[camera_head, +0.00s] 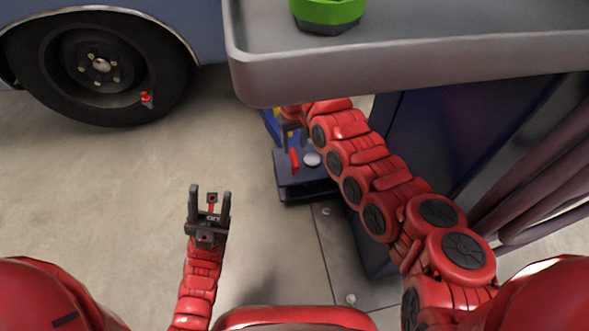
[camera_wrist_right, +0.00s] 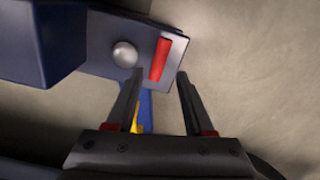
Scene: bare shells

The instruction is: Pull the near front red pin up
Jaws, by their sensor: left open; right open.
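The red pin (camera_head: 294,161) stands at the left end of a dark blue base (camera_head: 303,194), beside a round silver knob (camera_head: 312,159). In the right wrist view the red pin (camera_wrist_right: 160,59) shows beyond and between the fingertips of my right gripper (camera_wrist_right: 160,75), apart from both fingers. My right gripper (camera_head: 293,137) is open and empty, close to the pin in the head view. My left gripper (camera_head: 210,190) is open and empty over the floor, left of the base. No other red pin on the base is clearly visible.
A grey tray-like shelf (camera_head: 400,62) with a green object (camera_head: 328,12) overhangs the base and my right arm. A dark cabinet (camera_head: 430,140) stands to the right. A vehicle wheel (camera_head: 98,65) is at the upper left. The floor at left is clear.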

